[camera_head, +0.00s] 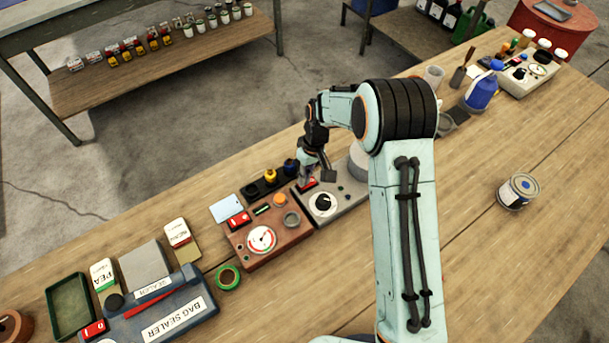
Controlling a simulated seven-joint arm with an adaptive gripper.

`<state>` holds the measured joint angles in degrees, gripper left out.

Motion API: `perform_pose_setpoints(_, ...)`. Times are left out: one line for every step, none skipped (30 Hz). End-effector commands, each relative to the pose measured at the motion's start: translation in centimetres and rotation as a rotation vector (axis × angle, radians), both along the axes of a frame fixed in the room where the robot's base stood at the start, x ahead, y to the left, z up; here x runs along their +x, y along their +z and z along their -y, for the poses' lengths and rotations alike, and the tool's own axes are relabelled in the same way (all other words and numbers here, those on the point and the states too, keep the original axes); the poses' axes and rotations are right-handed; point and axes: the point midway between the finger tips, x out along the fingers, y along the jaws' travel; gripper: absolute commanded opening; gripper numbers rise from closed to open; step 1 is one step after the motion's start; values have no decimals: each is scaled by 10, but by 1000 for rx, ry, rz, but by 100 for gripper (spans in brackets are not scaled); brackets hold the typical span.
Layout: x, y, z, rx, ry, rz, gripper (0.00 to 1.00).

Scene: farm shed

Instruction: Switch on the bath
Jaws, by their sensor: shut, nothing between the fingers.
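A grey box-shaped appliance (345,205) with a black dial (323,203) stands on the bench at the middle, and a round grey vessel (358,160) shows at its back right, partly behind my arm. I take this to be the bath, but I can read no label on it. A red switch (307,186) sits at its back left corner. My gripper (318,177) is shut and empty, pointing down right by this switch. I cannot tell whether its fingertips touch the switch, or which way the switch is set.
A brown box with a gauge (262,240) and its own red switch (239,220) stands close on the left. Black, yellow and blue knobbed parts (270,178) lie behind. A blue bag sealer (160,308) is at front left. A cream appliance (528,74) and blue jug (481,92) stand far right.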

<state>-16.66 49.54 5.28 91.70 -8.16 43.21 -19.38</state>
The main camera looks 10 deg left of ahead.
Motion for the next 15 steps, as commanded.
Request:
perform_pose_setpoints(0,0,0,0,0,0,0)
perform_pose_setpoints(0,0,0,-2,0,2,0)
perform_pose_setpoints(-1,-1,-1,-10,2,9,0)
perform_pose_setpoints(-2,-2,-2,-20,2,17,0)
perform_pose_setpoints(-3,-4,-3,-36,4,31,0)
perform_pose_setpoints(-3,-6,-3,-51,2,47,0)
perform_pose_setpoints(-2,-6,-2,-48,-1,45,0)
perform_pose_setpoints(-2,-6,-2,-47,-2,44,0)
perform_pose_setpoints(-2,-6,-2,-47,-2,44,0)
perform_pose_setpoints(-2,-6,-2,-46,-2,43,0)
perform_pose_setpoints(-2,-6,-2,-46,-2,43,0)
perform_pose_setpoints(-2,-6,-2,-46,-2,43,0)
perform_pose_setpoints(-2,-6,-1,-46,-2,43,0)
perform_pose_setpoints(-2,-6,-1,-46,-2,43,0)
perform_pose_setpoints(-1,-6,-1,-46,-3,43,0)
